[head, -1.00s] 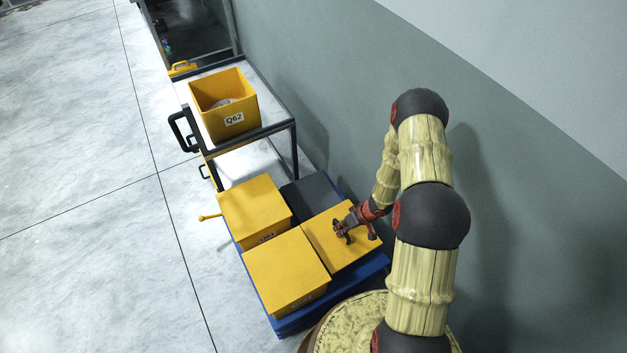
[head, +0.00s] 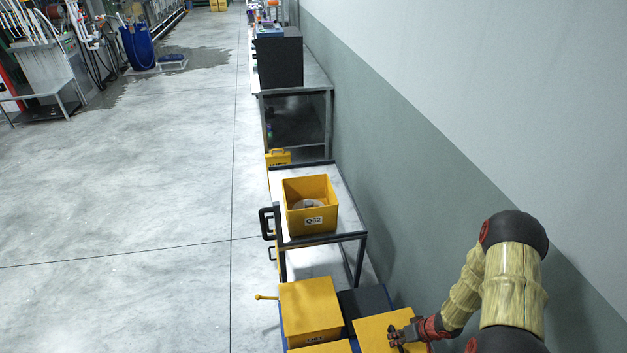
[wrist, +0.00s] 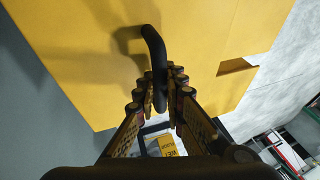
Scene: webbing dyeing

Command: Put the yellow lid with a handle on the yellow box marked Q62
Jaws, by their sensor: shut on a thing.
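The yellow box marked Q62 (head: 310,222) stands open-topped on a cart beside the wall, with something greyish inside. My gripper (head: 402,334) is at the lower right of the head view, over the flat yellow lid (head: 372,326) among the yellow boxes. In the wrist view my gripper (wrist: 163,88) is shut on the dark bent handle (wrist: 154,48) of the lid (wrist: 80,60). The lid's near part is cut off by the head view's lower edge. I cannot tell whether the lid is lifted off what is below it.
A yellow box (head: 310,305) with a yellow rod at its left stands beside the lid, with a dark box (head: 365,302) behind. The cart (head: 345,205) has a black handle (head: 268,222) at its left. Open floor (head: 130,200) lies left of the cart.

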